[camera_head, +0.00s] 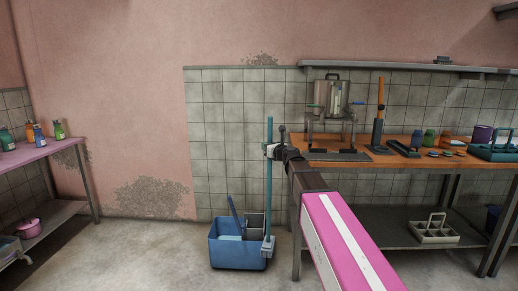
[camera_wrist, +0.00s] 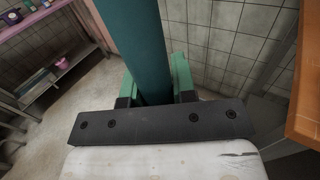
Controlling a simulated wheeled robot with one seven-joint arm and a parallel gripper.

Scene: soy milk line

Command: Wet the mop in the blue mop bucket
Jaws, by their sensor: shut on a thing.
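The blue mop bucket (camera_head: 236,248) stands on the floor in the middle of the head view, left of the workbench. The mop has a long teal handle (camera_head: 269,185), upright, with a grey head (camera_head: 267,247) at its lower end. The mop head overlaps the bucket's right front side in the picture; I cannot tell whether it is in front of the bucket or partly inside it. My gripper (camera_head: 271,151) is shut on the upper handle. In the wrist view the thick teal handle (camera_wrist: 145,50) runs between the green fingers. The bucket is not in the wrist view.
The orange-topped workbench (camera_head: 400,156) with tools and a steel machine (camera_head: 331,97) stands close on the right. A pink-topped table (camera_head: 40,152) with bottles is at the far left. The floor (camera_head: 140,252) left of the bucket is clear. A tiled wall rises behind.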

